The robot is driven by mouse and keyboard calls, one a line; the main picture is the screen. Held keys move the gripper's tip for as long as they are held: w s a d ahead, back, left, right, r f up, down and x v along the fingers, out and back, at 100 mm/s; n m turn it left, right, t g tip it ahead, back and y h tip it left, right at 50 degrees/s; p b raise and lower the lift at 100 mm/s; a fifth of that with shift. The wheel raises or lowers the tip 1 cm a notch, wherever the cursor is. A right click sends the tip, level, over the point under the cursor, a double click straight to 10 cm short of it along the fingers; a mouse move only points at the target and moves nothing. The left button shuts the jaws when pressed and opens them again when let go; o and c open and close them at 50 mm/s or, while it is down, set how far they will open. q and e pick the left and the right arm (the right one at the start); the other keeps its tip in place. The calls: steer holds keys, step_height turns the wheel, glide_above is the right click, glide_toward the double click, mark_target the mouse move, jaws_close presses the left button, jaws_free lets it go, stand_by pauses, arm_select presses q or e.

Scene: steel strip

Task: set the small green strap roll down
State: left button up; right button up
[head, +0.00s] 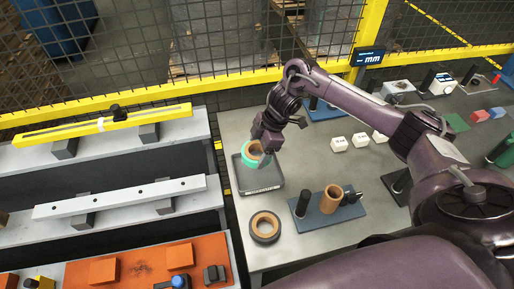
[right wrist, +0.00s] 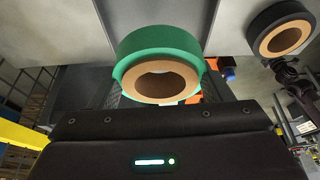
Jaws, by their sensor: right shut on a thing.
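The small green strap roll (head: 244,160) has a brown cardboard core. It is at my right gripper (head: 258,150), which is shut on it, over the back part of a dark shallow tray (head: 262,184). I cannot tell whether the roll touches the tray. In the right wrist view the green roll (right wrist: 150,45) is tilted, its core opening facing the camera, just beyond the black gripper body (right wrist: 160,140). The fingertips are hidden there. My left gripper is not in view.
A black roll (head: 265,238) lies on the grey table in front of the tray. Right of the tray, a blue plate (head: 325,217) bears a black post and a brown core (head: 331,199). White blocks (head: 339,144) stand farther right. A yellow-railed mesh fence runs behind.

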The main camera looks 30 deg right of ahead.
steer(key=b, duration=0.4)
glide_above(254, 173)
steer(key=d, duration=0.1)
step_height(254, 173, down, 6)
steer(key=shift+s+d+r, duration=0.15)
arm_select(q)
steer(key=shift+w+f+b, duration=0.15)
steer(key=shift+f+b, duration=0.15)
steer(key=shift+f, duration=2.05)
arm_select(e)
steer(key=shift+f, duration=1.1)
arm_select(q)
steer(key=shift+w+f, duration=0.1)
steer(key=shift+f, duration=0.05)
arm_select(e)
steer(key=shift+f, duration=0.3)
steer(key=o, duration=1.1)
